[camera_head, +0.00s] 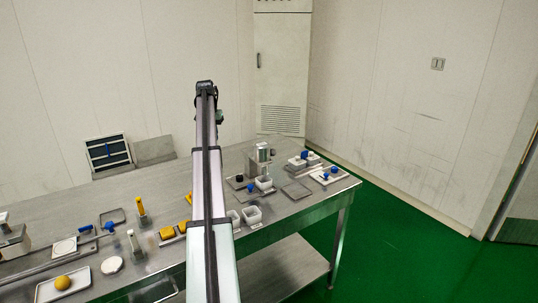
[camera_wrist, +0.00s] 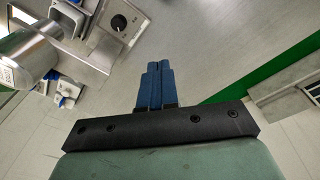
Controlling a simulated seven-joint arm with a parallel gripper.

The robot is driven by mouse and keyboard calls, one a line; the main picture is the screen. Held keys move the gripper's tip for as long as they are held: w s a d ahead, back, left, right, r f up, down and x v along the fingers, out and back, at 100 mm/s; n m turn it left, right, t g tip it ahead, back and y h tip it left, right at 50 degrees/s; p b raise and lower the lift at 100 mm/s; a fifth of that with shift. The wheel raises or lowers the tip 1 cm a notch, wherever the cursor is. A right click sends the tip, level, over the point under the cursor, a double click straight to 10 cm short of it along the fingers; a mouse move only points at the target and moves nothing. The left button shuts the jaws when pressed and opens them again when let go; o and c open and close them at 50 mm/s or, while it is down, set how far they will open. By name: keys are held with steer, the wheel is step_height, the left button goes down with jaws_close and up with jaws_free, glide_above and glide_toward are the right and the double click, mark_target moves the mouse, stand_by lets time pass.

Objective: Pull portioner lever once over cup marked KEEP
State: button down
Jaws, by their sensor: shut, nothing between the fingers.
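A metal portioner (camera_head: 263,153) stands on the steel table, right of my arm in the head view. A white square cup (camera_head: 264,183) is at its foot. Two more white cups, a right one (camera_head: 252,214) and a left one (camera_head: 234,218), stand nearer the front edge. No KEEP marking is legible. The lever cannot be made out for certain. My gripper (camera_wrist: 154,67) has blue fingers, closed together and empty in the wrist view. A shiny metal cylinder (camera_wrist: 28,57) lies left of them, apart. My gripper cannot be made out in the head view.
A panel with a black knob (camera_wrist: 118,22) is ahead of the fingers in the wrist view. In the head view, an empty tray (camera_head: 297,190) lies right of the portioner. A tray with a yellow ball (camera_head: 63,282) is at the front left. A tall cabinet (camera_head: 283,75) stands behind.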

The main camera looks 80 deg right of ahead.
steer(key=s+d+r+m+y, duration=0.1)
steer(key=s+d, duration=0.1)
steer(key=s, duration=0.9)
steer(key=s+d+r+m+y, duration=0.1)
steer(key=s+d+m, duration=0.1)
steer(key=s, duration=1)
steer(key=shift+s+d+t, duration=0.3)
steer(key=shift+d+t, duration=0.1)
steer(key=shift+d, duration=0.25)
steer(key=shift+f, duration=0.15)
steer(key=shift+a+f, duration=0.2)
steer(key=shift+f, duration=1.45)
steer(key=shift+a+f, duration=0.2)
steer(key=shift+f, duration=1.45)
steer(key=shift+w+f, duration=0.1)
